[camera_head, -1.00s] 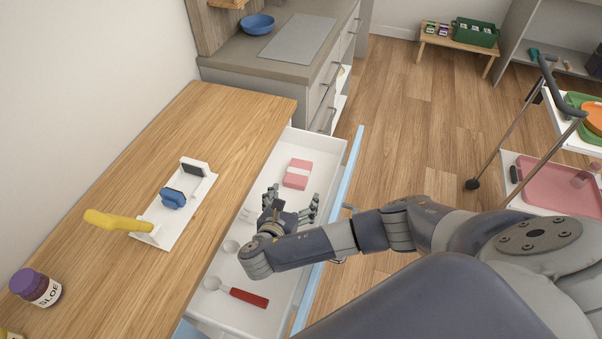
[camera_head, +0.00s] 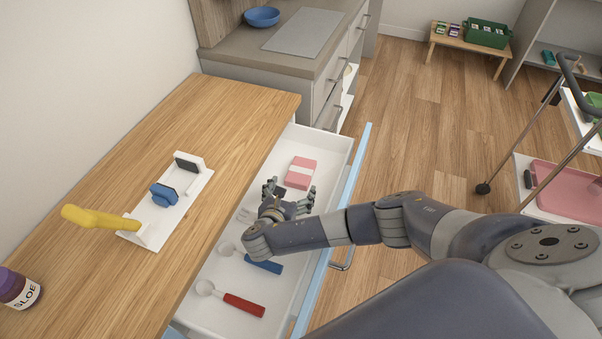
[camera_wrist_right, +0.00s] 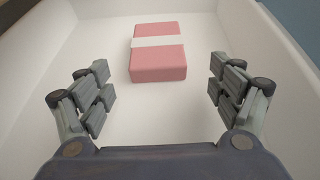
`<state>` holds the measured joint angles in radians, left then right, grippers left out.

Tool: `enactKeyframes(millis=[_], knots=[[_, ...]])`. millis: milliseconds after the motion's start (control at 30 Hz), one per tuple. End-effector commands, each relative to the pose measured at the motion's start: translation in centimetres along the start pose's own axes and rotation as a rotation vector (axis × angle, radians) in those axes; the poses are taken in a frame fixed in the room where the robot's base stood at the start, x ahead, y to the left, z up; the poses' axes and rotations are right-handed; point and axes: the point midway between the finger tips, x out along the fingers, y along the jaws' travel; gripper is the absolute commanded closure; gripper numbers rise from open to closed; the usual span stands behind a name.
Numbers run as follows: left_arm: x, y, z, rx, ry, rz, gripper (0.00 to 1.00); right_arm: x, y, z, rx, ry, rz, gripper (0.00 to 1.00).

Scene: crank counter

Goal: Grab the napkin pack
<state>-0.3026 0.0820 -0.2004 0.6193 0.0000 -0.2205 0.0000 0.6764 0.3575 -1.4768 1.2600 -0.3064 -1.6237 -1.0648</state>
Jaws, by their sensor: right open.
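The napkin pack (camera_head: 301,173) is a pink block with a white band. It lies flat in the open white drawer (camera_head: 325,147), toward the drawer's far end. My right gripper (camera_head: 288,190) is over the drawer, just short of the pack, open and empty. In the right wrist view the pack (camera_wrist_right: 158,52) lies ahead of the open fingers (camera_wrist_right: 160,95), centred between them and apart from both. My left gripper is not in view.
The drawer also holds a red-handled scoop (camera_head: 243,304) and a blue-handled utensil (camera_head: 264,264), partly under my arm. The wooden counter (camera_head: 200,130) is on the left, with a yellow-handled crank fixture (camera_head: 165,193).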

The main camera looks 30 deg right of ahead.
Motion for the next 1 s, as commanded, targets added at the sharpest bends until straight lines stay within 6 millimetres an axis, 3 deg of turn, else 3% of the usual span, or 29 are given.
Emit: enactKeyframes(millis=[200, 500, 733, 1000], knots=[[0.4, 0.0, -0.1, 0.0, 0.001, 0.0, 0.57, 3.0, 0.3, 0.1, -0.003, -0.001, -0.002, 0.15], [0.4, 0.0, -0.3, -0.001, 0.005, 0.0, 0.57, 3.5, 0.3, 0.1, -0.002, 0.001, 0.0, 0.15], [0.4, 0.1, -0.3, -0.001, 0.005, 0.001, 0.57, 3.5, 0.3, 0.1, -0.002, 0.001, 0.0, 0.63], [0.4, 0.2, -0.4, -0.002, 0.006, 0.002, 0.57, 3.4, 0.3, 0.1, -0.002, 0.001, -0.001, 0.63]])
